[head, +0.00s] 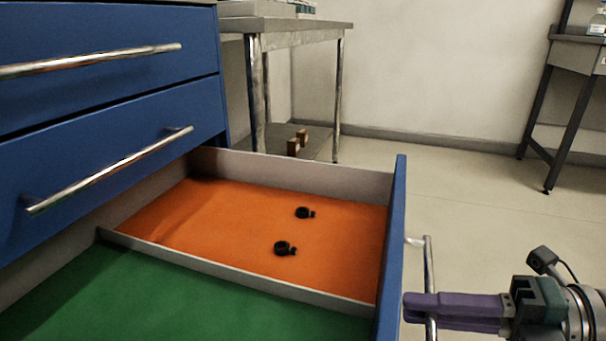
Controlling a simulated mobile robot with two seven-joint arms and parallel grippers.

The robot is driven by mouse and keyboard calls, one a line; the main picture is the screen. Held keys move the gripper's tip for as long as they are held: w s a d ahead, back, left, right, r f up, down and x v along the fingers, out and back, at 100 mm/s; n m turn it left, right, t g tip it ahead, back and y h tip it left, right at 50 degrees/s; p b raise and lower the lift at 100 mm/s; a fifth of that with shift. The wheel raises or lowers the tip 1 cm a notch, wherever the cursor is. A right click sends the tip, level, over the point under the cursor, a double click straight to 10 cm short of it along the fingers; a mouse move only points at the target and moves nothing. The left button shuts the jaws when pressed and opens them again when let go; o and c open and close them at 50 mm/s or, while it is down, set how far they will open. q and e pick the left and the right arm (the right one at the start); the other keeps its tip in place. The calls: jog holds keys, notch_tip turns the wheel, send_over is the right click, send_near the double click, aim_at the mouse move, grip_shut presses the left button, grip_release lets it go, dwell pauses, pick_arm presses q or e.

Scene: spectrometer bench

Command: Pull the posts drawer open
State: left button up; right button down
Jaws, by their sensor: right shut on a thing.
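A blue-fronted drawer (393,240) stands pulled out of the blue cabinet, its front seen nearly edge-on. Its inside has an orange-floored compartment (190,215) and a green-floored compartment (180,300), parted by a grey divider (240,276). Two small black ring-shaped parts with knobs, one farther (303,212) and one nearer (283,248), lie on the orange floor. My right gripper (420,307), with purple fingers, is shut on the drawer's metal bar handle (429,262) at the lower right. My left gripper is out of view.
Two shut blue drawers with bar handles, the upper (90,62) and lower (110,172), are above the open one. A metal table (300,27) stands behind, with small brown blocks (297,143) on its lower shelf. Floor right of the drawer is clear up to a dark-legged bench (570,115).

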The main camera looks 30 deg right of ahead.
jog(key=c, duration=0.9)
grip_release()
jog(key=p+v, duration=0.1)
jog(key=v, duration=0.9)
